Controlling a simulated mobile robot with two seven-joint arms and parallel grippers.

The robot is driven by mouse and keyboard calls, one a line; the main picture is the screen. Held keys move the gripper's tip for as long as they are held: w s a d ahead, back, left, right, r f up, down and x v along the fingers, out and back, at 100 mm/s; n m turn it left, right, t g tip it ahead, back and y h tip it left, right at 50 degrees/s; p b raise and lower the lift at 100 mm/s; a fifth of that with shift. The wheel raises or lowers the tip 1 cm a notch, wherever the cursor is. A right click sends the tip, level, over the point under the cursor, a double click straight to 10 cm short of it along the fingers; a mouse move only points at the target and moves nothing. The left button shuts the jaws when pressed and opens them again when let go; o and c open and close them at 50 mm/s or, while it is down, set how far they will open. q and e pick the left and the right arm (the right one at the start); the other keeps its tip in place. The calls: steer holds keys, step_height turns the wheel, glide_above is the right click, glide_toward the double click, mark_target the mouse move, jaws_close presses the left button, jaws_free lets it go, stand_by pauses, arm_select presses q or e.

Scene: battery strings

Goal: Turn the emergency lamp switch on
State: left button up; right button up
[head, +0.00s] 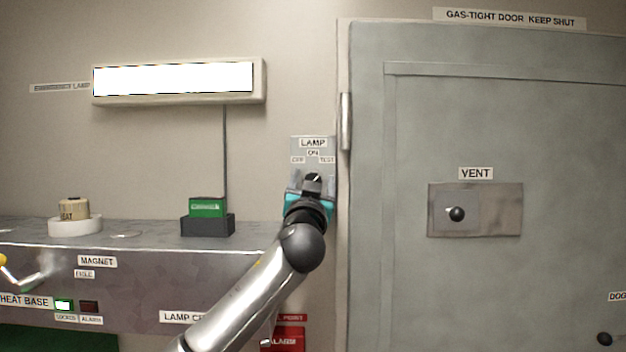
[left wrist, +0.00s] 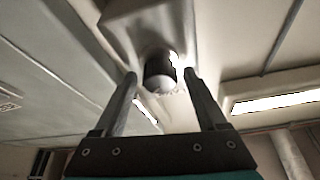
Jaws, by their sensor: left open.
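The lamp switch plate (head: 312,150) is on the wall left of the door, with labels LAMP, ON, OFF and TEST. My left gripper (head: 312,186) is in front of the plate's lower part and hides much of the switch. In the left wrist view its two fingers (left wrist: 160,78) are open, one on each side of a dark round knob (left wrist: 159,72). I cannot tell whether they touch it. The knob's pointer setting is not clear. The emergency lamp (head: 172,79) on the wall glows white. My right gripper is not in view.
A grey gas-tight door (head: 410,130) with a vent knob (head: 457,214) stands right of the switch. A bench (head: 150,262) at left carries a green block in a dark holder (head: 208,226) and a tan weight (head: 74,209). A red alarm box (head: 288,338) is below my arm.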

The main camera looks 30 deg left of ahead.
arm_select(q)
jaws_close()
stand_by(0.6)
